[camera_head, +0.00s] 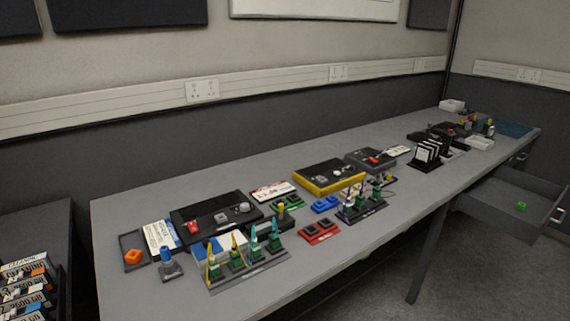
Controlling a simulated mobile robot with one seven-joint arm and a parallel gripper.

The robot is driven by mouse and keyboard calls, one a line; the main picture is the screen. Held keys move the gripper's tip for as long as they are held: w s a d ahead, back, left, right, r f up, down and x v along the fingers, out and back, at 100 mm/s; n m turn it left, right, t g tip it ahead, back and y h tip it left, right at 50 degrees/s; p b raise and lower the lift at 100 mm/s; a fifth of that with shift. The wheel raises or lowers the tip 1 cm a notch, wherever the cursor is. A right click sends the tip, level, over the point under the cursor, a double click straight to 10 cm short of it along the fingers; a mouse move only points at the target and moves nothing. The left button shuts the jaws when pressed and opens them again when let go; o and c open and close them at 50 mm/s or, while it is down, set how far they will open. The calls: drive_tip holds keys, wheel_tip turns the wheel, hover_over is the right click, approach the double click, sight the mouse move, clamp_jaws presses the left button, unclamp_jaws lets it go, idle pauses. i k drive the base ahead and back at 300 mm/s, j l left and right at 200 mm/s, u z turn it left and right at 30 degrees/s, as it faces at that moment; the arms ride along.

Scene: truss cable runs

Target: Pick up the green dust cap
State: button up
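A small green piece (521,206), which looks like the green dust cap, lies on the floor of the open drawer (485,206) at the right, below the bench top. It is too small to make out its shape. My gripper is not in this view, so its distance from the green piece and its state do not show.
The long grey bench (130,214) carries a black box (190,212), a yellow-edged box (325,188), green-based connectors on a rack (247,277), red blocks (320,232) and an orange piece (133,257). A bench leg (424,265) stands left of the drawer. Floor there looks clear.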

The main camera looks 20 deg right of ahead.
sight(520, 205)
drive_tip(key=z, duration=1.2)
drive_tip(key=i+j+z, duration=0.1)
drive_tip(key=z, duration=1)
drive_tip(key=i+j, duration=0.1)
drive_tip(key=j, duration=0.75)
drive_tip(key=i+j, duration=0.15)
drive_tip(key=j, duration=0.25)
